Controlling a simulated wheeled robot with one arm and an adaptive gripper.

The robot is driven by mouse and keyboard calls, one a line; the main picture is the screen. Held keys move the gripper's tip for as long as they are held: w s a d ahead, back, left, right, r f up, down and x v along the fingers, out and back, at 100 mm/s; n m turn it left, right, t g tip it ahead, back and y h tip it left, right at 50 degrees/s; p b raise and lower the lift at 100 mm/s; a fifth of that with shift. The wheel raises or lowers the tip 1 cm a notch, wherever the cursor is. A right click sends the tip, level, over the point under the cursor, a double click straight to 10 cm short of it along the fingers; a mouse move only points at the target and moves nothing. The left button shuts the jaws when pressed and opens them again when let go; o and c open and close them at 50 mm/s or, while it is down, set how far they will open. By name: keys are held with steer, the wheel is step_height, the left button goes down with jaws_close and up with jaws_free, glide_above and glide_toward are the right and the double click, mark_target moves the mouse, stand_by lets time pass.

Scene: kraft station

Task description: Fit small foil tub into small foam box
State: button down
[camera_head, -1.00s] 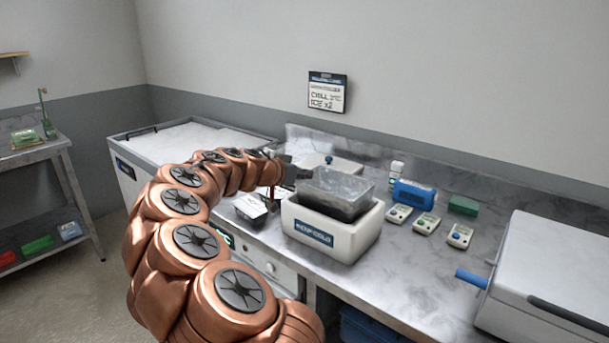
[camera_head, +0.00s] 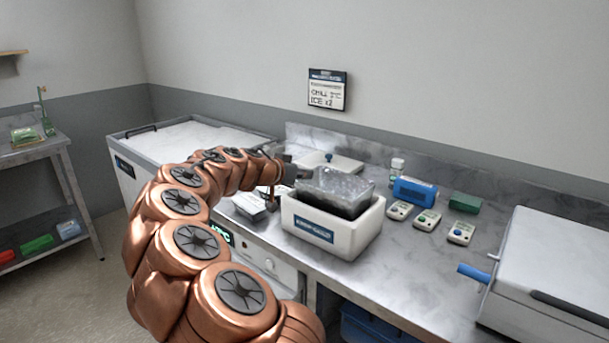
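The small foam box (camera_head: 348,238) is white with a dark label on its front and stands open on the steel counter. The small foil tub (camera_head: 338,190), grey and shiny, sits in the box's mouth. Its upper part stands above the rim and its lower part is hidden by the box wall. It looks slightly tilted. My gripper (camera_head: 290,172) is at the tub's upper left edge. The fingers are small and partly hidden, so I cannot tell whether they are shut on the tub's rim.
A white lid with a blue knob (camera_head: 345,163) lies behind the box. Small meters (camera_head: 427,220), a blue pack (camera_head: 414,192) and a green block (camera_head: 465,203) lie at the right. A large white chest (camera_head: 550,270) stands far right.

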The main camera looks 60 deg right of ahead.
stand_by(0.3)
steer(key=c, duration=1.2)
jaws_free()
steer(key=shift+c, duration=0.2)
steer(key=shift+f, duration=0.1)
steer(key=o, duration=0.4)
steer(key=shift+r+p, duration=0.5)
steer(key=shift+r, duration=4)
